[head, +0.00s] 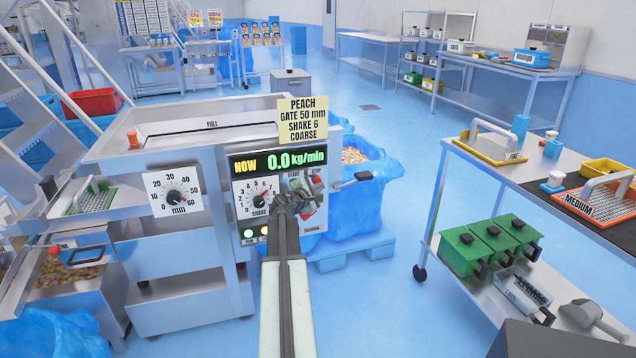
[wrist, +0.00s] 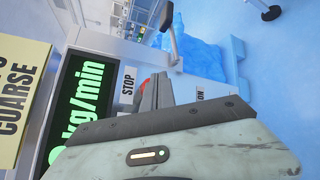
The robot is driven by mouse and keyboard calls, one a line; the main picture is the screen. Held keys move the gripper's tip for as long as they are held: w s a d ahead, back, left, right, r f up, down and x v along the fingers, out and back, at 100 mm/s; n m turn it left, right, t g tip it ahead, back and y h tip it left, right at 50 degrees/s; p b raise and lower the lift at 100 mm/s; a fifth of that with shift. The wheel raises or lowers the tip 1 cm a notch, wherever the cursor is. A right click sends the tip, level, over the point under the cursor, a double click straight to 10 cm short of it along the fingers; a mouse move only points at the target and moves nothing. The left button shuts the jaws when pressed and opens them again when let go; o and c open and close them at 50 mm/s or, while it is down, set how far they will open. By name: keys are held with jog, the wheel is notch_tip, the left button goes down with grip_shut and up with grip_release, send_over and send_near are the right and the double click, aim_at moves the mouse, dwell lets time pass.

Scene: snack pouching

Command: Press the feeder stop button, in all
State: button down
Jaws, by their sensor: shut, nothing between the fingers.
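The feeder's control panel (head: 240,215) faces me, with a green display (head: 285,160) reading 0.0 kg/min. The red stop button (head: 311,190) is at its upper right, mostly hidden behind my gripper (head: 296,193). In the wrist view only a red sliver of the stop button (wrist: 145,85) shows beside the STOP label (wrist: 127,84). My gripper's shut fingers (wrist: 158,80) overlap the button there, empty. I cannot tell whether they touch it.
A sign (head: 303,118) stands above the panel. A shake dial (head: 258,197) is left of my gripper, and a dark-knobbed handle (head: 362,176) sticks out right. A blue-lined bin (head: 362,190) stands behind. A steel cart (head: 500,165) is at right, with clear floor between.

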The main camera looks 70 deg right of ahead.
jog(key=shift+d, duration=0.1)
dwell(0.7)
jog(key=shift+w+d, duration=0.2)
jog(key=shift+w, duration=0.05)
jog(key=shift+w+d, duration=0.3)
jog(key=shift+d, duration=0.1)
dwell(0.8)
jog(key=shift+s+a, duration=0.6)
jog(key=shift+a, duration=0.15)
jog(key=s+a, duration=0.3)
jog(key=shift+s+a, duration=0.1)
jog(key=shift+a, duration=0.3)
dwell(0.9)
